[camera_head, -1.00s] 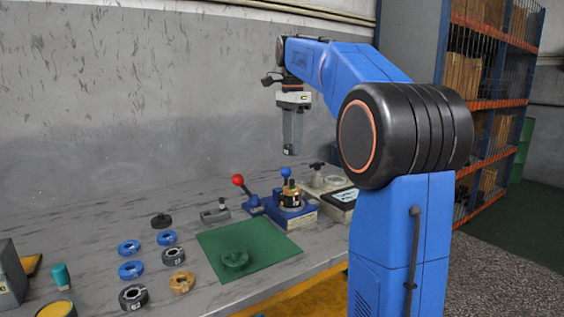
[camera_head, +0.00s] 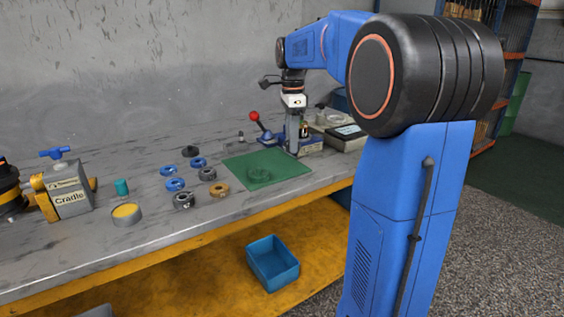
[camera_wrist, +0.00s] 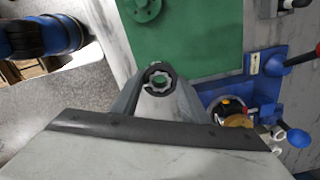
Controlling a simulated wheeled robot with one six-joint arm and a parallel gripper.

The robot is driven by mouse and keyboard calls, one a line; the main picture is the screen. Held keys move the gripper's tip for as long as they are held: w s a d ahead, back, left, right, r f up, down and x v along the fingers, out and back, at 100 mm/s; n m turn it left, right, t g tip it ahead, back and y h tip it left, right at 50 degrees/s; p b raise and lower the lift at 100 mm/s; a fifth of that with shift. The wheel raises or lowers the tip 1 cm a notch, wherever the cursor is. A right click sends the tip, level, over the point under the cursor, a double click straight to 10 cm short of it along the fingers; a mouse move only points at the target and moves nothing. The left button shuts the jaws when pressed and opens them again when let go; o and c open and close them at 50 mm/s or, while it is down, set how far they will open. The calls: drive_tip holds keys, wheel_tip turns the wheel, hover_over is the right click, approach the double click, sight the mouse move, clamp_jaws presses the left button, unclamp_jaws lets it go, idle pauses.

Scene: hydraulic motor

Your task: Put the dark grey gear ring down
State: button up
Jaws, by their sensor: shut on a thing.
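My gripper (camera_wrist: 160,95) is shut on the dark grey gear ring (camera_wrist: 147,76), which sits at the fingertips in the wrist view. The ring is a small dark ring with a pale toothed opening. In the head view my gripper (camera_head: 291,150) points down at the right edge of the green mat (camera_head: 237,172), in front of the blue fixture (camera_head: 313,148). The ring cannot be made out there.
A green round part (camera_head: 259,174) lies on the mat. Left of it are several blue, dark and brass rings (camera_head: 219,190). A red-knobbed lever (camera_head: 254,116) stands behind the mat. A Cradle block (camera_head: 68,190) stands far left. A blue bin (camera_head: 273,264) sits on the lower shelf.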

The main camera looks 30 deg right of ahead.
sight(291, 168)
drive_tip(key=shift+f, duration=3.15)
drive_tip(key=shift+f, duration=0.15)
drive_tip(key=o, duration=1.3)
wheel_tip(291, 168, up, 12)
drive_tip(key=s+a+f+n+t, duration=0.1)
drive_tip(key=s+a+f+n, duration=0.1)
drive_tip(key=s+a+n, duration=0.4)
drive_tip(key=s+a+f+n+t, duration=0.1)
drive_tip(key=s+a+f+n, duration=0.2)
drive_tip(key=s+f+n, duration=0.2)
drive_tip(key=s+a+f+n+t, duration=0.1)
drive_tip(key=s+a+f+n, duration=0.3)
drive_tip(key=s+f, duration=0.3)
drive_tip(key=s+a+f+n+t, duration=0.1)
drive_tip(key=s+a+f+n, duration=0.2)
drive_tip(key=s+f+n, duration=0.3)
drive_tip(key=shift+s+a+n+t, duration=0.2)
drive_tip(key=shift+s+n, duration=0.1)
drive_tip(key=shift+s, duration=1.05)
drive_tip(key=shift+s+a+n+t, duration=0.2)
drive_tip(key=shift+s+n, duration=0.1)
drive_tip(key=shift+s, duration=1.05)
